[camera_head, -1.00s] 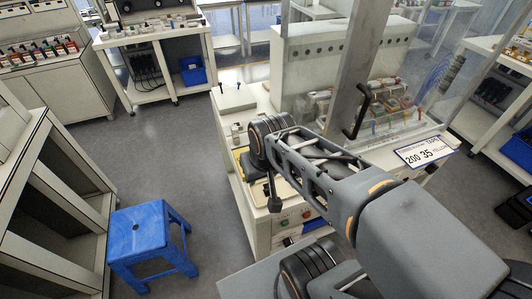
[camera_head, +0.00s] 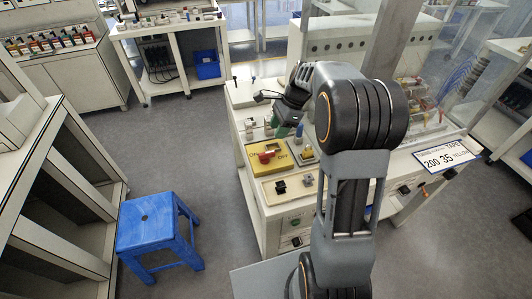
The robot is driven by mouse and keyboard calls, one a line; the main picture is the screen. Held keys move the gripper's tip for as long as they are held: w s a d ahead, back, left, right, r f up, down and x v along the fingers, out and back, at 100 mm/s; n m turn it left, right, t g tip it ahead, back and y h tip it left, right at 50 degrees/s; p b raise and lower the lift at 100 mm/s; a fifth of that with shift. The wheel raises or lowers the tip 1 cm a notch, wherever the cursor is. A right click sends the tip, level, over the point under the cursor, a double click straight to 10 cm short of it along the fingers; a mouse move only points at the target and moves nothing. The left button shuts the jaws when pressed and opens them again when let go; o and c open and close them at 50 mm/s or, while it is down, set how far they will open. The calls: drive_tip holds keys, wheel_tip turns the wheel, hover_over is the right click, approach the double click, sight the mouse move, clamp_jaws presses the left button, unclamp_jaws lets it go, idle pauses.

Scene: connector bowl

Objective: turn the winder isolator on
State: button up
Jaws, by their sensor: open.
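A yellow plate with a red rotary handle (camera_head: 267,156), which looks like an isolator, lies on the near left part of the cream machine's top (camera_head: 268,188).
Push buttons (camera_head: 296,221) are on the front face. A clear guard and a sign (camera_head: 444,156) are at right. A blue stool (camera_head: 152,232) stands on the floor at left.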

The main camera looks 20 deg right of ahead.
sight(265, 153)
drive_tip(key=x, duration=1.1)
drive_tip(key=shift+a+f, duration=0.1)
drive_tip(key=shift+f, duration=0.15)
drive_tip(key=shift+c, duration=0.3)
